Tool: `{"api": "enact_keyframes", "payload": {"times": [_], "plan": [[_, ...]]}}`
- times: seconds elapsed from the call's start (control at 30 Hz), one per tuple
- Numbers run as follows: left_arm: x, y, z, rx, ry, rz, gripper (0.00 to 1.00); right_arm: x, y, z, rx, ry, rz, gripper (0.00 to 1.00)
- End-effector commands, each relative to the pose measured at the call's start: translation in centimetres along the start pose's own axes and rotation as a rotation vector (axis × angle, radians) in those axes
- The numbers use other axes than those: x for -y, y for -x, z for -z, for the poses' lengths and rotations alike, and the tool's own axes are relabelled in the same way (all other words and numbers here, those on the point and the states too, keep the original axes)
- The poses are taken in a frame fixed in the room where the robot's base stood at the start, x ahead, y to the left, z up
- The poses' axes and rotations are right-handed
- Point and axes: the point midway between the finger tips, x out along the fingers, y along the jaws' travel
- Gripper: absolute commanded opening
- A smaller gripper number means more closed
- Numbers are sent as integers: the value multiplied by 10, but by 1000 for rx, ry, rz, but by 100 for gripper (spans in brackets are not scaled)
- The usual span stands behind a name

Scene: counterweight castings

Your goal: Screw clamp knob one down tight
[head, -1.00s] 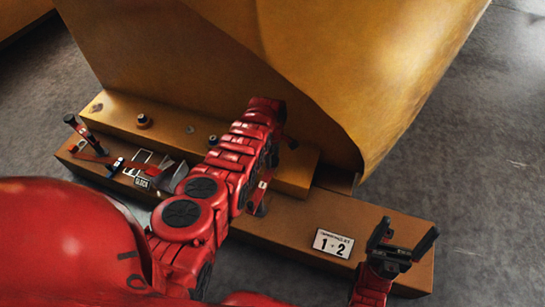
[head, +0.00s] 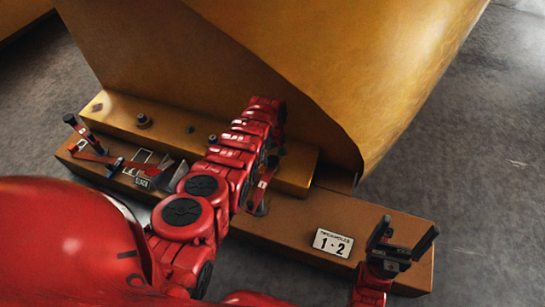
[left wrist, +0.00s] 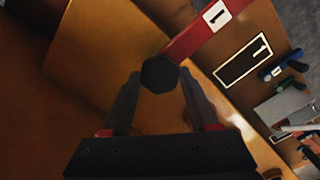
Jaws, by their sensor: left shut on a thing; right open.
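In the left wrist view my left gripper (left wrist: 160,78) is shut on a dark six-sided knob (left wrist: 160,74), clamp knob one, with a finger on each side of it. A red clamp bar (left wrist: 197,33) with a white tag marked 1 runs from the knob to the upper right. In the head view my left arm hides the knob and most of that gripper. A red bar with a white tag (head: 264,183) shows just right of that arm. My right gripper (head: 393,248) is open and empty near the right end of the ochre ledge. Whether the knob is seated cannot be seen.
A large ochre casting (head: 330,60) rises behind the ledge (head: 285,222). A plate marked 1-2 (head: 332,242) is on the ledge left of my right gripper. Another red bar (head: 92,152) with a dark handle, and several small items, lie at the left end.

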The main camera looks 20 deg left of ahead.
Motion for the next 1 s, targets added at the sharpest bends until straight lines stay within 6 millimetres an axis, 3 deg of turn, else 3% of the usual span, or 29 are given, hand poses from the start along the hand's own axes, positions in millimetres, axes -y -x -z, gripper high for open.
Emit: {"api": "enact_keyframes", "payload": {"times": [0.37, 0.4, 0.57, 0.87, 1.0], "plan": [[0, 1, 1, -1, -3, 0, 5, 0, 0, 0, 0, 0, 0, 91], [0, 1, 1, -1, -3, 0, 64, 0, 0, 0, 0, 0, 0, 91], [0, 1, 0, -1, -3, 0, 91, 0, 0, 0, 0, 0, 0, 91], [0, 2, 0, -1, -3, 0, 91, 0, -2, 0, 0, 0, 0, 91], [0, 15, 0, -2, -3, -1, 91, -1, -14, 2, 0, 0, 0, 91]]}}
